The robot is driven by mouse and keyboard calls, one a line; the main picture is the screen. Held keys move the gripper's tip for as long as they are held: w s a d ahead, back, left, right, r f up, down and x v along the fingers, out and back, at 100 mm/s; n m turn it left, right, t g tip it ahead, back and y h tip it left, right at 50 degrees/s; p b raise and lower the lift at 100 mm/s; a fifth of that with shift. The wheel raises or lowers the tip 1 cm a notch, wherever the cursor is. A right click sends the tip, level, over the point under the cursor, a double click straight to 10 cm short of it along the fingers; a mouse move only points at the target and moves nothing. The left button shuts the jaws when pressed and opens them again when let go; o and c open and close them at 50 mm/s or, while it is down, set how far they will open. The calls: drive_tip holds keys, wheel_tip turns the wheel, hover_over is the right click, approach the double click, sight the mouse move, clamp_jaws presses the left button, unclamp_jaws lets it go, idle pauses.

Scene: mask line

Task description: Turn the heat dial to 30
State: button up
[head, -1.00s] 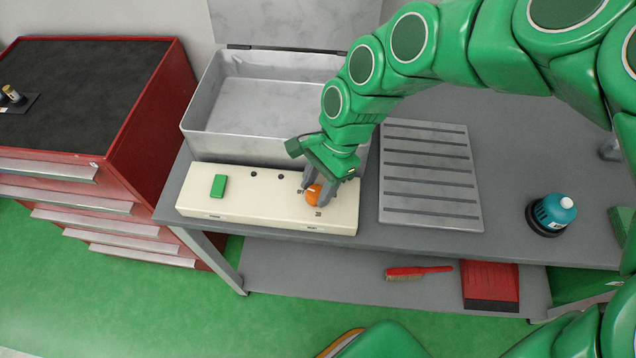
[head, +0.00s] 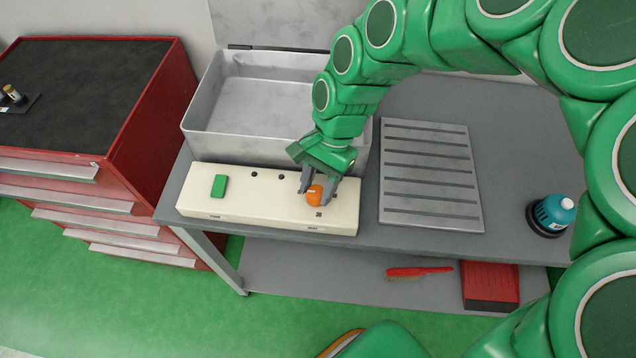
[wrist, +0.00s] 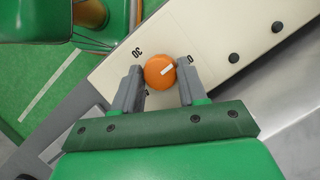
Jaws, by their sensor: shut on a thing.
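The heat dial (head: 314,193) is a round orange knob on the right part of a cream control panel (head: 250,200). In the wrist view the dial (wrist: 160,72) has a white pointer mark directed to the upper right, toward the printed "0". The printed "30" is at the dial's upper left; another label below is partly hidden by a finger. My gripper (head: 318,186) is shut on the dial from above, with one grey finger on each side. The gripper also shows in the wrist view (wrist: 158,76).
A green button (head: 219,186) and two small dark knobs sit on the same panel. An open metal case (head: 190,125) stands behind it.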

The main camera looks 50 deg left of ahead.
drive_tip(key=shift+f, duration=0.1)
drive_tip(key=o, duration=1)
drive_tip(key=shift+o, duration=0.2)
drive_tip(key=v, duration=0.8)
